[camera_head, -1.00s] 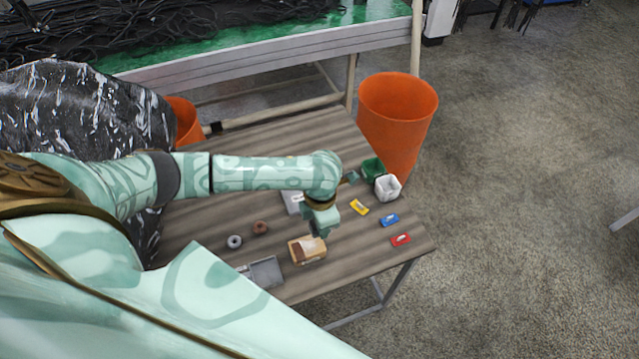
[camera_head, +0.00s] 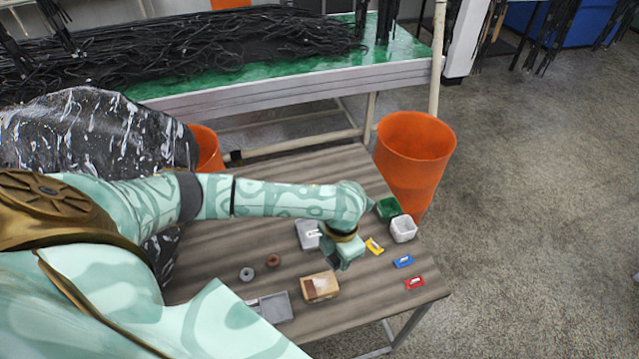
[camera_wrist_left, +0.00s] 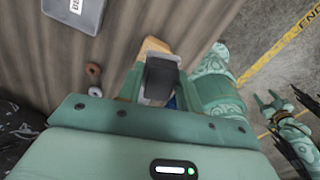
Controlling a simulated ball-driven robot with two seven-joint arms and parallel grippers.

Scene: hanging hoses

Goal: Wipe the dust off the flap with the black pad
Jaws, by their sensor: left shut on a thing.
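My left gripper (camera_head: 345,263) is above the wooden table, just behind and right of a small tan box (camera_head: 320,287) with a brown patch on top. In the left wrist view the gripper (camera_wrist_left: 160,95) is shut on the black pad (camera_wrist_left: 161,76). The pad covers part of the tan box (camera_wrist_left: 154,46) behind it. I cannot tell whether they touch. The flap and any dust on it cannot be clearly made out. My right gripper (camera_wrist_left: 270,106) shows small at the right of the wrist view, its fingers apart and empty, away from the table.
On the table are a grey tray (camera_head: 276,308), a grey labelled box (camera_head: 306,233), two rings (camera_head: 247,274), green (camera_head: 388,208) and white (camera_head: 403,229) containers, and yellow (camera_head: 374,246), blue (camera_head: 403,261) and red (camera_head: 414,283) pieces. An orange bin (camera_head: 416,160) stands behind.

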